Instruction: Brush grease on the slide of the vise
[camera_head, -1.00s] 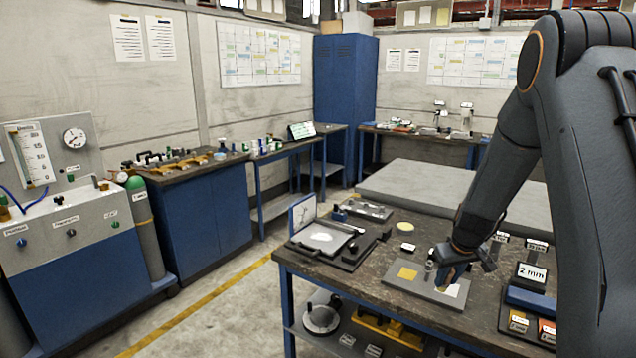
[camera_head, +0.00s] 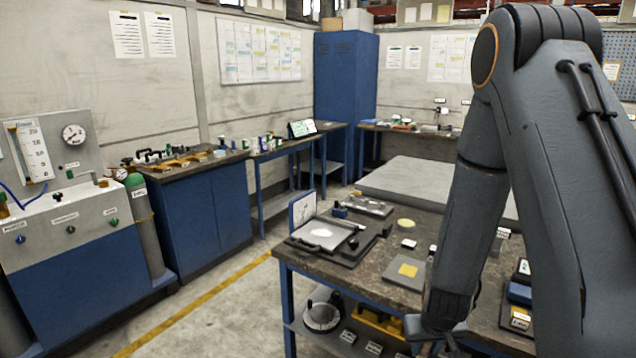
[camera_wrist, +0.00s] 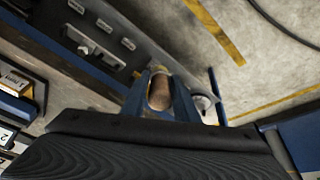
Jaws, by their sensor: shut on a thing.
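My gripper (camera_wrist: 160,76) is shut, its two blue fingers on either side of a brown, rounded thing (camera_wrist: 159,92) with a pale rim. It looks like the end of a wooden handle, but I cannot tell for certain that it is a brush; no bristles show. In the head view my gripper (camera_head: 435,332) is low at the table's front edge, small and dark, with its fingers hard to make out. I cannot pick out the vise, its slide or the grease with certainty in either view.
Floor (camera_head: 215,325) left of the table is free.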

